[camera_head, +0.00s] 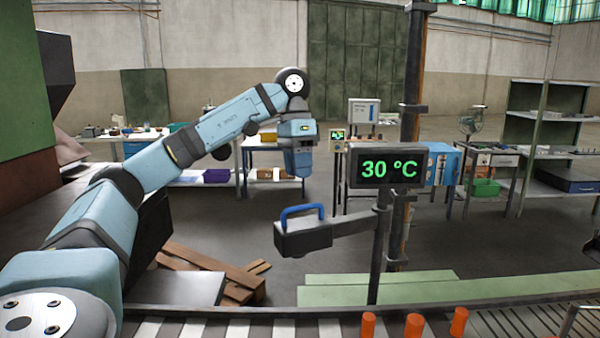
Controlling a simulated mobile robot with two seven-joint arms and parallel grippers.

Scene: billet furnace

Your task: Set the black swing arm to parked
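The black swing arm (345,224) juts out to the left from a dark upright post (378,255). Its free end is a dark block (304,238) with a blue loop handle (302,211) on top. My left arm reaches in from the left, and its wrist bends down. My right gripper is not in view.
A display (389,169) reading 30 °C stands just right of the swing arm, before a taller post (409,110). Orange upright cylinders (413,326) stand along the front conveyor edge. Wooden planks (215,266) lie at lower left. Workbenches and shelves (549,130) stand behind.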

